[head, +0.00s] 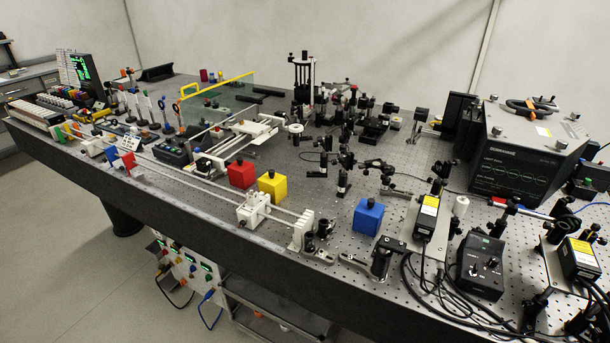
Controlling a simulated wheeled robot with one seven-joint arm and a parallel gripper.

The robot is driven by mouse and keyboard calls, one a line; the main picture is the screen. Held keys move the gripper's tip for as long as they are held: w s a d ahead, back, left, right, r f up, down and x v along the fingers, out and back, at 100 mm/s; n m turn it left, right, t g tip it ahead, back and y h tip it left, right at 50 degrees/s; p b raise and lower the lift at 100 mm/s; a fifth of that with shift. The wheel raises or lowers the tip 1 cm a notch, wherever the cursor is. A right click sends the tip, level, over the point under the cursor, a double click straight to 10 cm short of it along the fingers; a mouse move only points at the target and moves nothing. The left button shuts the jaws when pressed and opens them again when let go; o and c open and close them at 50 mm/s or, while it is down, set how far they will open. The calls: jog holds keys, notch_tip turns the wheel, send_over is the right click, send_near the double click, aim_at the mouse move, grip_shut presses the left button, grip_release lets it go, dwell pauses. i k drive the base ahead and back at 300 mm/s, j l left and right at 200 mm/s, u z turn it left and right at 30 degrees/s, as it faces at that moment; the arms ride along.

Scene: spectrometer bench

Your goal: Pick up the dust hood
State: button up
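No thing in the head view is labelled as a dust hood. The likeliest match is a clear, greenish see-through cover (232,97) with a yellow bar (217,86) along its top, standing towards the back left of the optical bench (215,205). Its lower edges are hard to make out, and small parts show through or beside it. My gripper is not in view, so whether it is open or shut does not show.
A red block (241,174), a yellow block (272,186) and a blue block (368,217) stand near the front. White rails (200,181) run along the front left. Dense optics mounts (345,165) and a large grey instrument (522,158) fill the right. Floor (60,240) is clear at lower left.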

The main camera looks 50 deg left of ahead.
aim_at(274, 184)
jog(key=u, duration=1.9)
